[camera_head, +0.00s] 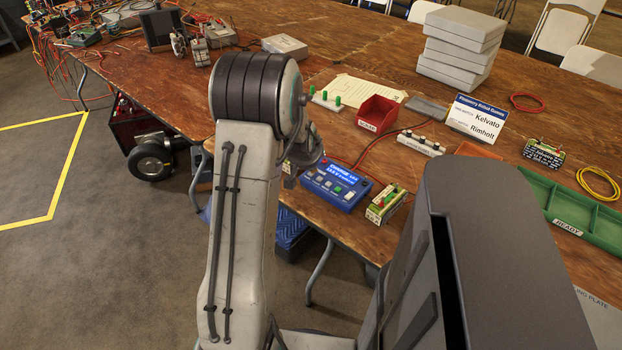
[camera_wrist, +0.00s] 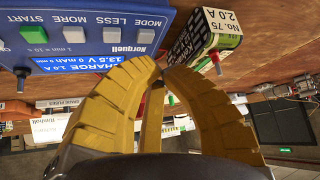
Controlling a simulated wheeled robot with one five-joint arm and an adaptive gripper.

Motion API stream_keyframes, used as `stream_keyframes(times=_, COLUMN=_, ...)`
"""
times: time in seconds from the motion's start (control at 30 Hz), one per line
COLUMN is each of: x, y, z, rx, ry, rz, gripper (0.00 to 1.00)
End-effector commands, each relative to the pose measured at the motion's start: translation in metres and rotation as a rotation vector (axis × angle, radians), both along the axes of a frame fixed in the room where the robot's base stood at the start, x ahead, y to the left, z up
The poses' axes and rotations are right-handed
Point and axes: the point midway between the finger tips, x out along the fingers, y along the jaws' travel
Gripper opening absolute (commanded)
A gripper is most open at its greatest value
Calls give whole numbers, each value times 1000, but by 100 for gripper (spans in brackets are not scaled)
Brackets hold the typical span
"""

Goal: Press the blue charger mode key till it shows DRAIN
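The blue charger (camera_head: 350,201) sits at the table's near edge, with a lit display and a row of keys. In the wrist view the charger (camera_wrist: 70,12) appears upside down. Its display (camera_wrist: 85,64) reads CHARGE 1.0 A, 13.5 V, 0 mAh. The pale mode key (camera_wrist: 146,37) is at the right end of the row there, beside the less and more keys; the start key (camera_wrist: 34,36) is green. My gripper (camera_wrist: 162,72) has its yellow fingertips together, empty, appearing just below the mode key in the picture. Contact is not visible.
A battery pack (camera_head: 386,204) marked No. 75, 2.0 A stands close beside the charger; it also shows in the wrist view (camera_wrist: 208,38). A red bin (camera_head: 378,112), a name sign (camera_head: 477,119) and a green tray (camera_head: 570,204) are farther off on the table. Red leads run behind the charger.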

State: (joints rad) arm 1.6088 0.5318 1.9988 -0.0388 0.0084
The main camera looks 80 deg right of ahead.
Motion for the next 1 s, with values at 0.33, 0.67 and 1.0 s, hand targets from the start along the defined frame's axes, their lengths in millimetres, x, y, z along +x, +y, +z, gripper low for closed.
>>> stream_keyframes(times=0.33, x=0, y=0, z=-6, rx=-1, ry=0, rz=0, gripper=0)
stream_keyframes(times=0.67, x=0, y=0, z=-5, rx=0, ry=0, rz=0, gripper=1)
stream_keyframes(times=1.0, x=0, y=0, z=-5, rx=0, ry=0, rz=0, gripper=0)
